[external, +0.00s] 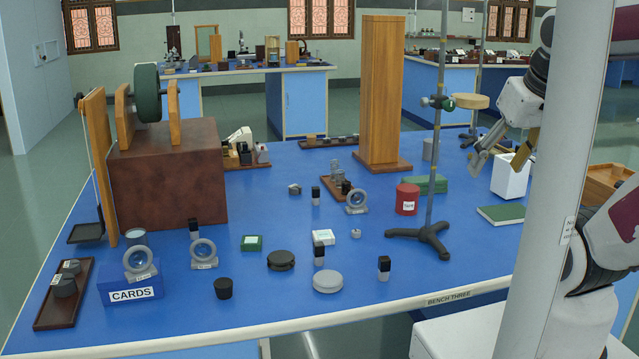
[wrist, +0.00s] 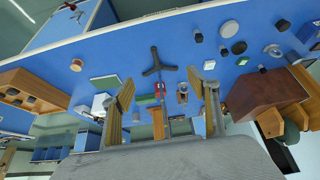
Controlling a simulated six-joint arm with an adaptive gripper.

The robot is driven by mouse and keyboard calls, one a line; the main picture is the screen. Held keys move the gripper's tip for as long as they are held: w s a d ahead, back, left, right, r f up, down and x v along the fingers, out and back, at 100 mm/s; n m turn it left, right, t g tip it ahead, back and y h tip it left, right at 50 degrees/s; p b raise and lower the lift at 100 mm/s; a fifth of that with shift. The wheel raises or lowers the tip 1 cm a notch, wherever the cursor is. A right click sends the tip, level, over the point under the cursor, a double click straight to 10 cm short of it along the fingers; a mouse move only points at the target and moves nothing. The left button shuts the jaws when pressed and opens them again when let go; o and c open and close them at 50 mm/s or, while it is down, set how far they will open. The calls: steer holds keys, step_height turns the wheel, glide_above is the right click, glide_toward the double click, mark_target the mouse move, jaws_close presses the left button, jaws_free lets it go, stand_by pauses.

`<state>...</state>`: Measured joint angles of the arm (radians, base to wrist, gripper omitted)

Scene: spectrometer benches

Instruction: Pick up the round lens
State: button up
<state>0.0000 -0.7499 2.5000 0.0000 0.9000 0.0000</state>
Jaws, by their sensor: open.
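Several round lenses in grey ring mounts stand upright on the blue bench. One ring lens (external: 356,199) is near the bench middle, and another ring lens (external: 204,252) is further left. A third ring lens (external: 140,261) is at the blue CARDS box. I cannot tell which one the task means. In the wrist view a ring lens (wrist: 183,89) shows between the fingers, far off. My gripper (external: 498,160) is open and empty, raised over the bench's right side, away from the lenses. Its spread fingers also show in the wrist view (wrist: 162,92).
A metal stand (external: 430,236) with a tall rod stands between my gripper and the lenses. A red tin (external: 407,199), green box (external: 428,184), white box (external: 510,177) and tall wooden block (external: 381,95) are nearby. Discs and small dark-capped pieces dot the front.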

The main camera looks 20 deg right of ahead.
steer(key=shift+o, duration=0.5)
steer(key=shift+w, duration=0.1)
steer(key=w+a+r+n+t+y, duration=0.2)
steer(key=w+a+y, duration=0.1)
steer(key=w+a, duration=1)
steer(key=w+a+r+n+t+y, duration=0.1)
steer(key=w+a+r+t+y, duration=0.15)
steer(key=w+a, duration=1)
steer(key=w+a+f+y, duration=0.1)
steer(key=w+a+f, duration=0.15)
steer(key=a, duration=0.95)
steer(key=t, duration=0.5)
glide_above(138, 261)
steer(key=w+d, duration=0.1)
steer(key=d, duration=0.5)
step_height(138, 261, down, 17)
steer(key=s+a+f+n+t, duration=0.1)
steer(key=s+a+f, duration=0.1)
steer(key=s+f, duration=0.3)
steer(key=shift+s+a+f+n, duration=0.2)
steer(key=shift+s+f+n, duration=0.15)
steer(key=shift+s, duration=0.8)
steer(key=shift+t, duration=0.25)
